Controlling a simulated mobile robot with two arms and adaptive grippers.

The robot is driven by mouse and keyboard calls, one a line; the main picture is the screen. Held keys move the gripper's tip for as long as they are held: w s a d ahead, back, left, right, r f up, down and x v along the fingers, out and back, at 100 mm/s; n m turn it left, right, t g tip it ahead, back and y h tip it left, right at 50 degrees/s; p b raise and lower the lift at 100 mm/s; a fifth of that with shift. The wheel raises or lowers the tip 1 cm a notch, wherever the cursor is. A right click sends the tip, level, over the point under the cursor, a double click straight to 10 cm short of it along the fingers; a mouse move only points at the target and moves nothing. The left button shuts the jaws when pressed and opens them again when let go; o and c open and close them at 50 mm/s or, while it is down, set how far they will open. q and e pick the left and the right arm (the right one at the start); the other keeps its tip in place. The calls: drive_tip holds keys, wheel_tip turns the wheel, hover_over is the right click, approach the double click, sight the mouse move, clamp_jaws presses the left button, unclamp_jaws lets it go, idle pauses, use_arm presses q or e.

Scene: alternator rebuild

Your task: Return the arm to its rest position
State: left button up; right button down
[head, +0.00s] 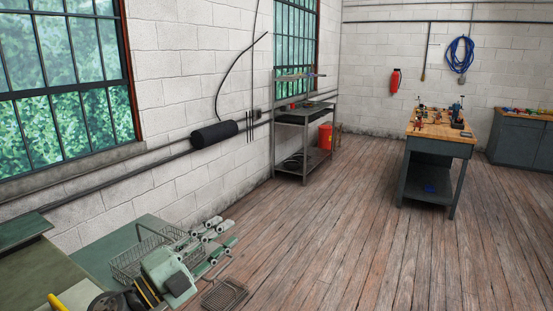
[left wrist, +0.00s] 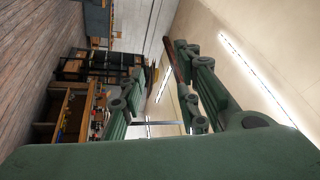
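My left gripper (head: 222,234) is at the lower left of the head view, a green body with green fingers and grey knuckle joints. It is in front of or above a green-topped bench (head: 100,255) and points away towards the room. In the left wrist view its two fingers (left wrist: 162,75) stand apart with nothing held between them; only the room and ceiling show behind. My right gripper is not in either view.
A wire basket (head: 127,266) is close behind my left gripper, and a wire rack (head: 225,296) is just below it. A grey metal shelf (head: 291,121) stands by the wall. A wood-topped workbench (head: 459,136) stands at right. The wooden floor (head: 350,230) between is clear.

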use_arm(q)
drive_tip(key=s+a+f+n+y, duration=0.4)
drive_tip(key=a+f+n+y, duration=0.2)
drive_tip(key=f+n+y, duration=0.3)
drive_tip(key=s+a+f+n+y, duration=0.45)
drive_tip(key=f+n+y, duration=0.3)
drive_tip(key=n, duration=0.25)
drive_tip(key=s+d+f+n+g+h, duration=0.1)
drive_tip(key=s+f+g, duration=0.55)
drive_tip(key=s, duration=0.65)
drive_tip(key=s+d+f+n+g+h, duration=0.1)
drive_tip(key=s+f+g, duration=0.3)
drive_tip(key=s+f, duration=0.75)
drive_tip(key=s+f+g, duration=0.1)
drive_tip(key=s+f, duration=0.1)
drive_tip(key=f, duration=1.1)
drive_tip(key=s+f+g, duration=0.1)
drive_tip(key=s+f, duration=0.1)
drive_tip(key=f, duration=1.2)
drive_tip(key=s+a+f, duration=0.3)
drive_tip(key=s+f, duration=1.1)
drive_tip(key=s, duration=0.1)
drive_tip(key=shift+s+f+g+b, duration=0.35)
drive_tip(key=shift+s+g+b, duration=0.05)
drive_tip(key=shift+g, duration=0.05)
drive_tip(key=shift+y, duration=0.25)
